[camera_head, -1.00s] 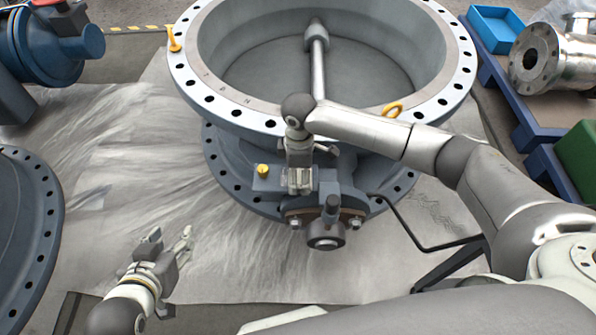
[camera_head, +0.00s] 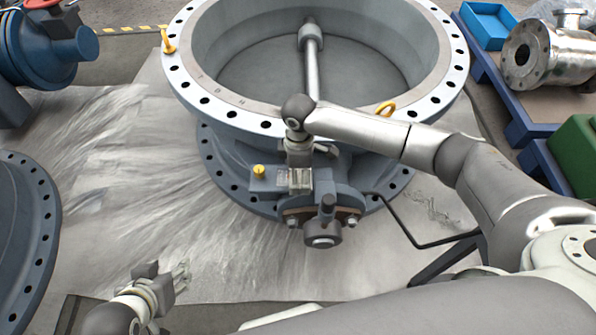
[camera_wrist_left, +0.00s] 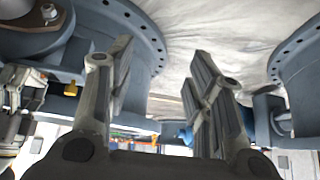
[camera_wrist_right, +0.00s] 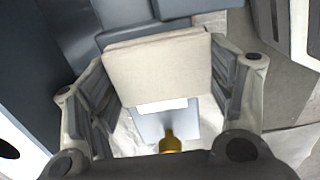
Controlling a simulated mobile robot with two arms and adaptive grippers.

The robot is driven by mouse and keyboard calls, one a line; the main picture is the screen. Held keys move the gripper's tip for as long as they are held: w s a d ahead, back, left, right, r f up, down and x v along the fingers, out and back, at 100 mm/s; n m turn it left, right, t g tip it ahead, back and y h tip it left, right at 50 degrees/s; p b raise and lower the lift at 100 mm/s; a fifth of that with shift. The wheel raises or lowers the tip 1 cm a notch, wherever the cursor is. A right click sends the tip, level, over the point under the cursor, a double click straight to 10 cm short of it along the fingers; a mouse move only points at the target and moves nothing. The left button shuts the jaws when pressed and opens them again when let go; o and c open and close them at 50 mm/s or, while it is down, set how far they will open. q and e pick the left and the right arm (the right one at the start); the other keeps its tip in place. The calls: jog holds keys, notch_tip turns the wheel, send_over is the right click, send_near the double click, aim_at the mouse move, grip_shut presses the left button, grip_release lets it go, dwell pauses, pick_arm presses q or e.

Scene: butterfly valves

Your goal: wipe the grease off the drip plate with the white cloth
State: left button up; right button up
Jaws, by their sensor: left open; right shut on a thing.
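My right gripper (camera_head: 300,182) reaches down at the front of the big valve (camera_head: 240,100). In the right wrist view it is shut on the white cloth (camera_wrist_right: 158,72), a folded off-white pad between the two fingers. A small flat blue-grey plate (camera_wrist_right: 153,122), which looks like the drip plate, shows just past the cloth, beside a yellow fitting (camera_wrist_right: 170,142). I cannot tell whether the cloth touches it, and I make out no grease. My left gripper (camera_head: 170,274) is open and empty above the floor sheet at the lower left; its spread fingers show in the left wrist view (camera_wrist_left: 160,65).
The valve's lower flange and front shaft housing (camera_head: 322,235) stand close around my right gripper. A dark flange (camera_head: 25,230) is at the left edge. Blue pallets with a metal valve (camera_head: 545,50) and green box (camera_head: 575,150) stand right. The floor sheet (camera_head: 130,190) is open at left.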

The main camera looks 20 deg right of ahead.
jog(key=shift+s+d+f, duration=0.15)
jog(key=shift+d, duration=0.1)
jog(key=shift+a+p, duration=0.35)
jog(key=shift+a, duration=0.1)
pick_arm(q)
jog(key=s+a+f+g, duration=0.1)
jog(key=s+g, duration=0.2)
jog(key=s, duration=0.2)
jog(key=shift+s+a+f+y, duration=0.35)
jog(key=shift+y, duration=0.05)
pick_arm(e)
jog(key=shift+w+a, duration=0.3)
jog(key=shift+a, duration=0.15)
jog(key=shift+w+a+p, duration=0.2)
jog(key=shift+a+p, duration=0.15)
jog(key=shift+a, duration=0.35)
jog(key=shift+s+d+r+p, duration=0.1)
jog(key=shift+s+d+p, duration=0.05)
jog(key=shift+d+p, duration=0.25)
jog(key=shift+s+d+r+p, duration=0.1)
jog(key=shift+d+p, duration=0.2)
jog(key=shift+p, duration=0.2)
pick_arm(q)
notch_tip(320, 180, up, 2)
jog(key=shift+r, duration=0.1)
pick_arm(e)
jog(key=shift+d, duration=0.1)
